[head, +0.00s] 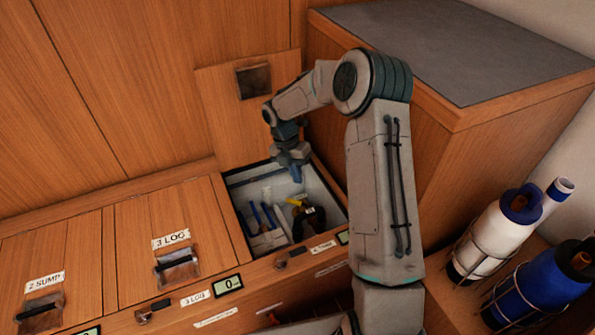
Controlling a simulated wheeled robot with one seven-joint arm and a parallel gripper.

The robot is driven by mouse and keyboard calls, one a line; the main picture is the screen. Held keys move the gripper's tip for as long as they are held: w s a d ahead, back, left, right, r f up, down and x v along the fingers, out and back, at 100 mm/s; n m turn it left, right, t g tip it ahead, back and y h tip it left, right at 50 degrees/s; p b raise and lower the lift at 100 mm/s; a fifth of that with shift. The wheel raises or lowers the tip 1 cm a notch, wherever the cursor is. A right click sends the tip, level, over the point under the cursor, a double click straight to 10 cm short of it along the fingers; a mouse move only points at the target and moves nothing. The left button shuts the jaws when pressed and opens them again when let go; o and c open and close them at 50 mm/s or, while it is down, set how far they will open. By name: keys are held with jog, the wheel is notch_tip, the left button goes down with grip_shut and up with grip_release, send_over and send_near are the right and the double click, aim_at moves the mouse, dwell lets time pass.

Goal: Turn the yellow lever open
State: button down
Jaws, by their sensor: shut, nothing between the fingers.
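The small yellow lever (294,201) shows inside an open, light-walled compartment (328,205) in the wooden bench. It sits beside a dark coiled or rounded part (310,220). My gripper (296,176) points down into the back of the compartment, above and apart from the lever as far as this view shows. It is shut and empty. The lever is small here, so its exact angle and what it is fixed to are hard to tell.
The compartment's wooden lid (225,115) stands raised at the back. Blue upright pieces (262,215) stand left of the lever. A closed lid labelled 3 LOG (135,235) lies to the left. A tall wooden cabinet (480,130) and bottles in racks (495,240) stand to the right.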

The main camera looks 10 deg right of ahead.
aim_at(299, 203)
jog(key=w+a+f+t, duration=0.2)
jog(key=f+t, duration=0.1)
jog(key=f, duration=0.5)
jog(key=w+a+f+t, duration=0.2)
jog(key=f, duration=0.7)
jog(key=w+d+f+b, duration=0.3)
jog(key=w+f+b, duration=0.2)
jog(key=f, duration=0.4)
jog(key=shift+w+d+n+b, duration=0.15)
jog(key=shift+n+b, duration=0.25)
jog(key=shift+w+d, duration=0.1)
jog(key=shift+d, duration=0.1)
